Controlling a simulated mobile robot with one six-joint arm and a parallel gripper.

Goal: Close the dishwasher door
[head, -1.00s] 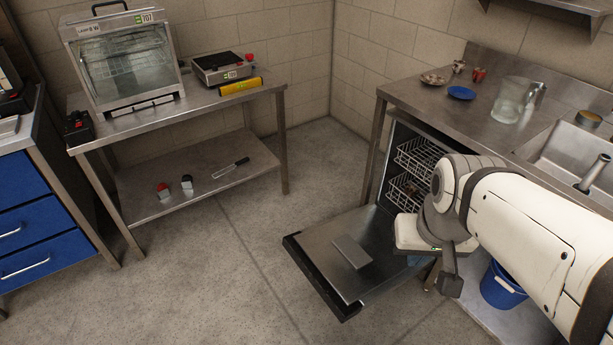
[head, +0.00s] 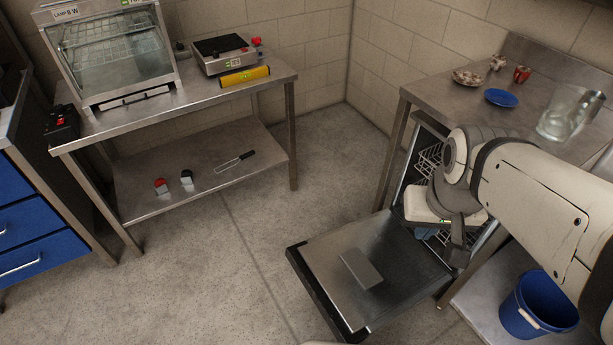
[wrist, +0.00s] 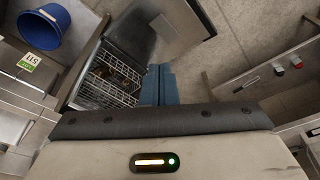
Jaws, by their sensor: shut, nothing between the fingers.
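The dishwasher (head: 405,165) stands under the steel counter at the right, with wire racks (head: 428,160) inside. Its door (head: 330,255) is folded down and lies open, low over the floor, with a grey block-like part on its inner face. The wrist view shows the door (wrist: 178,30) and the racks (wrist: 108,82) too. My gripper shows as two blue fingers (wrist: 157,86) side by side in the wrist view, shut and empty. It appears above the dishwasher opening near the door's hinge side; contact cannot be told. In the head view my arm hides part of the racks and opening.
A blue bucket (head: 538,305) stands right of the dishwasher on a low shelf. The counter (head: 455,95) holds a blue plate (head: 501,97), a glass jug (head: 565,112) and small cups. A steel table (head: 190,97) stands at left; floor between is clear.

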